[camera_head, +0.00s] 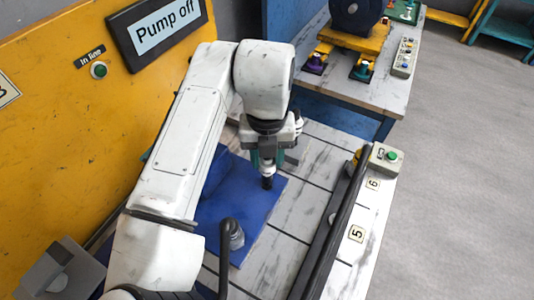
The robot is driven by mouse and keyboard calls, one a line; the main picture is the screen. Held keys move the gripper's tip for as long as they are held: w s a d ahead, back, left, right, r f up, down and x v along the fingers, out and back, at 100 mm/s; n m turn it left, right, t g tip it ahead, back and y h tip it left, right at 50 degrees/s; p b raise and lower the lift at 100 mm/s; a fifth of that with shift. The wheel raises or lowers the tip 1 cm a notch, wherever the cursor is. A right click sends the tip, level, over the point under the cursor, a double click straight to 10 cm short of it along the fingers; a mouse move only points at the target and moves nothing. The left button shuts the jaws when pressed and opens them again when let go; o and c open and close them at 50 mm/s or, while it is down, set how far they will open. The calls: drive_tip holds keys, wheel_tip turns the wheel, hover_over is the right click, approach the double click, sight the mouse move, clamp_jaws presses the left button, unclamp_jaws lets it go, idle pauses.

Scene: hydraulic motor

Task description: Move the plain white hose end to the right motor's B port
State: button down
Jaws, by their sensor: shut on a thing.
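My gripper (267,165) points down over the blue plate (262,207), near the middle of the view. I cannot tell whether this piece is a hose end. A dark motor (356,14) sits on a yellow stand on the far table, partly cut off by the top edge. Purple (315,63) and green (361,70) fittings stand below it. I cannot read any B port label.
A black rail (330,235) runs along the right side of the near bench, beside labels 5 and 6. A green-button box (386,157) stands at the bench corner. A grey knob with a black lever (235,236) is in front of the gripper. A "Pump off" panel (165,37) hangs at the left.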

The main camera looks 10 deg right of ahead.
drive_tip(key=shift+f, duration=0.1)
drive_tip(key=shift+f+b, duration=0.5)
drive_tip(key=shift+f, duration=0.3)
drive_tip(key=c, duration=0.6)
unclamp_jaws()
drive_tip(key=shift+r, duration=0.1)
drive_tip(key=shift+r+p, duration=2.2)
drive_tip(key=shift+r, duration=0.8)
